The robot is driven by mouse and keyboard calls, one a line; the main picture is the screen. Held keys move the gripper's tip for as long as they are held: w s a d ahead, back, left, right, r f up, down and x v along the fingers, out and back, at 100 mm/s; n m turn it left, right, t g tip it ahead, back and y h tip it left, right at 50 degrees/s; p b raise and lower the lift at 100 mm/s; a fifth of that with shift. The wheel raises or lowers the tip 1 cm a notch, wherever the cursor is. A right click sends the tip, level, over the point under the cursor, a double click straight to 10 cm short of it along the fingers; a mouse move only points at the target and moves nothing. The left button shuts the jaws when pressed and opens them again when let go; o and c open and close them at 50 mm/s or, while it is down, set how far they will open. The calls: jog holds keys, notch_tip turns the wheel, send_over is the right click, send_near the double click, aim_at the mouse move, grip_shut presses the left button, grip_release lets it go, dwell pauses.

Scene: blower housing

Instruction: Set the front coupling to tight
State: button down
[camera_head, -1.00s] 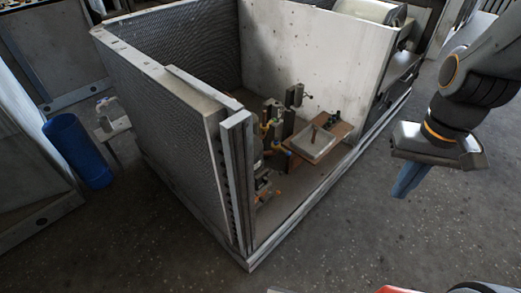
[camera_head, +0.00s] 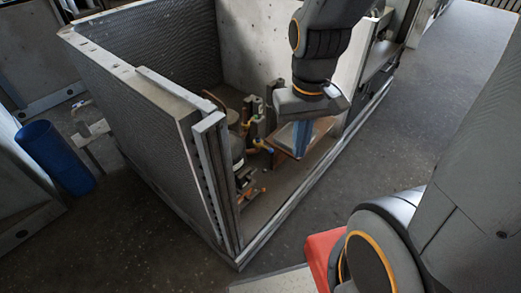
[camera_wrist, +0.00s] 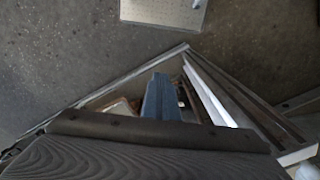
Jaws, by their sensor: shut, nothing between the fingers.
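The blower housing (camera_head: 201,128) is an open-topped box with ribbed and plain grey walls. Inside stand upright dark fittings (camera_head: 256,118) with yellow parts, and a low fitting with an orange end (camera_head: 250,192) near the front corner. I cannot tell which of these is the front coupling, or its setting. In the wrist view the shut fingers (camera_wrist: 158,82) cover part of the housing interior.
A blue cylinder (camera_head: 55,158) stands on the floor left of the housing, near a small light stand (camera_head: 92,131). The housing's front rail (camera_head: 300,205) is a low edge. Grey floor (camera_head: 440,60) is open on the right.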

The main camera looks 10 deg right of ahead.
aim_at(267, 148)
jog(key=w+a+f+n+h, duration=0.1)
jog(key=w+a+f+n, duration=0.2)
jog(key=w+f+n, duration=0.7)
jog(key=w+a+f+n+t+h, duration=0.1)
jog(key=w+a+f+n, duration=0.3)
jog(key=w+f+n, duration=0.6)
jog(key=w+n, duration=0.3)
jog(key=shift+w+h, duration=0.2)
jog(key=shift+h, duration=0.1)
jog(key=shift+f, duration=0.15)
jog(key=w+d+f+p, duration=0.1)
jog(key=w+d+f, duration=0.1)
jog(key=d+f, duration=0.3)
jog(key=x, duration=0.3)
jog(key=shift+w+f, duration=0.2)
jog(key=shift+f, duration=0.2)
